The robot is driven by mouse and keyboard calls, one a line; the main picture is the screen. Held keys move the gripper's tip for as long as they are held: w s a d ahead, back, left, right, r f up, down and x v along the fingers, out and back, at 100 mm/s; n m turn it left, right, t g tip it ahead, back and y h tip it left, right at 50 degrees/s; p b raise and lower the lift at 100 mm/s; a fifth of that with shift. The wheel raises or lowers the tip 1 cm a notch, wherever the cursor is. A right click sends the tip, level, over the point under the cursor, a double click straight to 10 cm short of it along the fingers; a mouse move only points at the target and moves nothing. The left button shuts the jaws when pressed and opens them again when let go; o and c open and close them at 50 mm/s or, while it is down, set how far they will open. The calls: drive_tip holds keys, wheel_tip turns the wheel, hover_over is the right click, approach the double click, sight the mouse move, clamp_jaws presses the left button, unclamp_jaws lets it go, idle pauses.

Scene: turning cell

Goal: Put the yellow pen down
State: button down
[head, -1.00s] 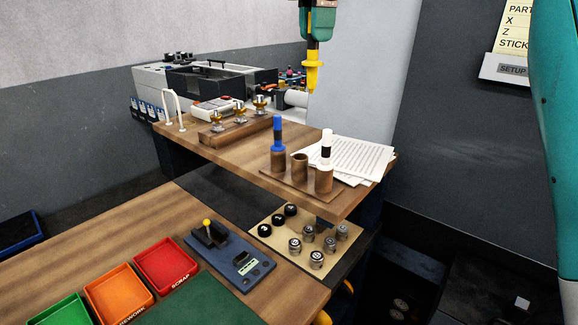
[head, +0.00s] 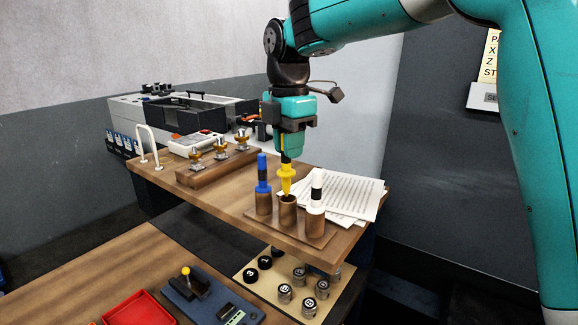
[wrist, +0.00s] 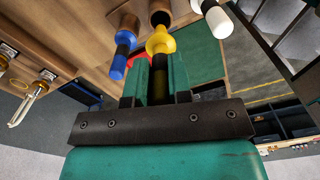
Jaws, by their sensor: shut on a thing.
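The yellow pen (head: 286,181) is upright in my gripper (head: 286,158), just over the empty middle cup (head: 288,205) of a wooden pen stand (head: 318,241). In the wrist view the yellow pen (wrist: 160,42) sticks out from between the fingers of my gripper (wrist: 156,75), with its tip by the cup mouth (wrist: 160,16). I cannot tell whether the tip is inside the cup. A blue pen (head: 263,172) stands in the left cup and a white pen (head: 317,187) in the right cup.
Paper sheets (head: 350,194) lie behind and right of the stand. A wooden block with brass-coloured parts (head: 218,168) is to the left. A grey machine (head: 165,115) stands at the back. Below are a board of numbered knobs (head: 262,292) and a red tray (head: 138,311).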

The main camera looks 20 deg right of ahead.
sight(289, 169)
wheel_tip(289, 169, down, 5)
drive_tip(key=shift+r+p, duration=0.15)
drive_tip(key=shift+p, duration=0.3)
drive_tip(key=shift+f+b, duration=0.3)
drive_tip(key=shift+f, duration=0.3)
drive_tip(key=c, duration=1)
unclamp_jaws()
drive_tip(key=shift+c, duration=0.2)
drive_tip(key=shift+r, duration=0.15)
